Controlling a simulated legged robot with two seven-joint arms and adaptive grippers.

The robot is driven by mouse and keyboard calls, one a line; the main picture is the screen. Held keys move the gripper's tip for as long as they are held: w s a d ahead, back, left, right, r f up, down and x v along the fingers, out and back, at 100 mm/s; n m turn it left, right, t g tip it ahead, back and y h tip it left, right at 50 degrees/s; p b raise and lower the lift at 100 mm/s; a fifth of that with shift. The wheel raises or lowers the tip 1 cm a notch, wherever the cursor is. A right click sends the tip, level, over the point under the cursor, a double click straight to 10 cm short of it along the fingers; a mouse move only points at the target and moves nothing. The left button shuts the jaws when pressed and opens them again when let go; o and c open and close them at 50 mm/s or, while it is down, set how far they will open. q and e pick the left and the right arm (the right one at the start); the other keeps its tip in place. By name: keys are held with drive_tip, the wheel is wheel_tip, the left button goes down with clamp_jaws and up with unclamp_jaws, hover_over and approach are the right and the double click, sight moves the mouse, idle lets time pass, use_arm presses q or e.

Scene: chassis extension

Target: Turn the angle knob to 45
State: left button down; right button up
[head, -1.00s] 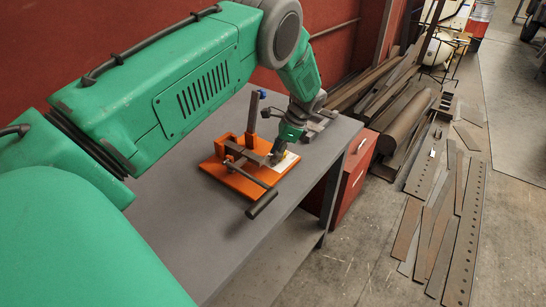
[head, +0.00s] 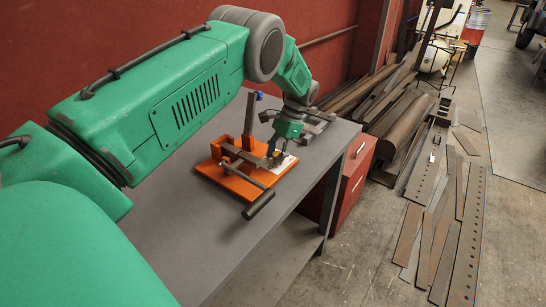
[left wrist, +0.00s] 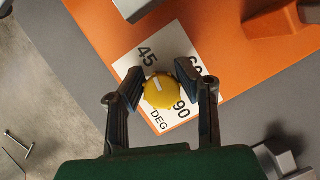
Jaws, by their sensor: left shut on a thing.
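The angle knob (left wrist: 160,92) is round and yellow with a short white pointer mark. It sits on a white dial card (left wrist: 137,62) printed 45, 90 and DEG; another number at the right is partly hidden by a finger. My left gripper (left wrist: 160,82) has one finger on each side of the knob and is shut on it. The pointer mark lies toward the upper-left part of the knob, on the side of the printed 45; its exact angle is hard to tell. In the head view my left gripper (head: 275,155) reaches down to the card. My right gripper is not in view.
An orange base plate (head: 222,178) with a grey clamp, an upright post (head: 250,115) and a dark-handled lever (head: 258,204) stands on the grey table (head: 190,225). A grey metal part lies behind the gripper. Metal bars and plates lie on the floor to the right.

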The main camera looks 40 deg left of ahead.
use_arm(q)
drive_tip(key=shift+w+d+r+t, duration=0.15)
drive_tip(key=shift+w, duration=0.2)
drive_tip(key=shift+w+d+r+t, duration=0.15)
drive_tip(key=shift+w, duration=0.2)
drive_tip(key=c, duration=1.2)
unclamp_jaws()
drive_tip(key=shift+w, duration=0.1)
drive_tip(key=shift+w+d+f, duration=0.1)
drive_tip(key=shift+w+f, duration=0.1)
drive_tip(key=shift+f, duration=0.1)
drive_tip(key=shift+s+r, duration=0.2)
drive_tip(key=shift+r, duration=0.25)
drive_tip(key=v, duration=0.5)
drive_tip(key=w+v, duration=0.1)
drive_tip(key=v, duration=0.5)
drive_tip(key=shift+w+f, duration=0.1)
